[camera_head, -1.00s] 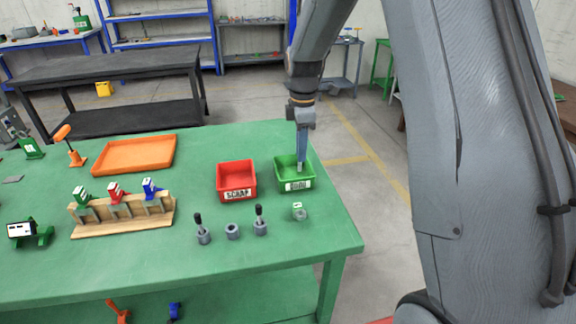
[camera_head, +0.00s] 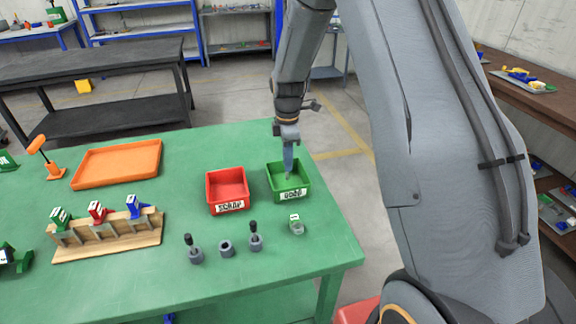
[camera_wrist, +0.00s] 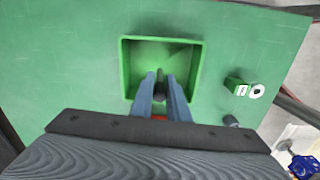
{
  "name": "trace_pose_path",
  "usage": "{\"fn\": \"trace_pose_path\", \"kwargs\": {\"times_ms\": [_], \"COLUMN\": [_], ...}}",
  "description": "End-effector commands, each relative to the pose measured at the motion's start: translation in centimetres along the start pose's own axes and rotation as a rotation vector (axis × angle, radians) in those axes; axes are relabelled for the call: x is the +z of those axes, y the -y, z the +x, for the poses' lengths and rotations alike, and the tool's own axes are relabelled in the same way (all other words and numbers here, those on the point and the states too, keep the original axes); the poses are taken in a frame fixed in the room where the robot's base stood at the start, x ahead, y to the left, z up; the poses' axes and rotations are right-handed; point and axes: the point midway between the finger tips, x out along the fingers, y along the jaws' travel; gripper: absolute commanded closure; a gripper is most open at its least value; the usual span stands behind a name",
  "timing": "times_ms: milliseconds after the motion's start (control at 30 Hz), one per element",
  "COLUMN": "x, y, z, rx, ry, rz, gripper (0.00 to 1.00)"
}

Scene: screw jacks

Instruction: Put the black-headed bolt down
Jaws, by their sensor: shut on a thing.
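My gripper (camera_head: 288,174) points down over the green bin with a white label (camera_head: 291,195) on the bench. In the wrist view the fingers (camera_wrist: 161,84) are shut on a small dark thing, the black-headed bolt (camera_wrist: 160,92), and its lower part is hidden. The fingertips appear over the bin's opening (camera_wrist: 127,60); whether the bolt touches the floor of the bin cannot be told. The bin looks empty otherwise.
A red bin labelled SCRAP (camera_head: 228,190) stands left of the green bin. In front are grey cylinders, two with black-topped bolts (camera_head: 254,240), and a green-and-white piece (camera_head: 296,224). An orange tray (camera_head: 117,164) and a wooden rack (camera_head: 108,238) stand farther left.

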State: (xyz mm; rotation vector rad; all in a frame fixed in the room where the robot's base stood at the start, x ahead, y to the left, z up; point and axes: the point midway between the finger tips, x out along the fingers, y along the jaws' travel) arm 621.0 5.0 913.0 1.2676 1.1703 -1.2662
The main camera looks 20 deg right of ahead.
Motion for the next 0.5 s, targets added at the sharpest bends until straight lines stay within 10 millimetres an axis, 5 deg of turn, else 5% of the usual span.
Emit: {"fn": "trace_pose_path", "kwargs": {"times_ms": [200,500], "x": [0.1,0.1], "y": [0.1,0.0], "z": [2.5,2.7], "rx": [-0.003,0.000], "ry": [0.000,0.000], "rz": [0.002,0.001], "gripper": [1.00,1.00]}}
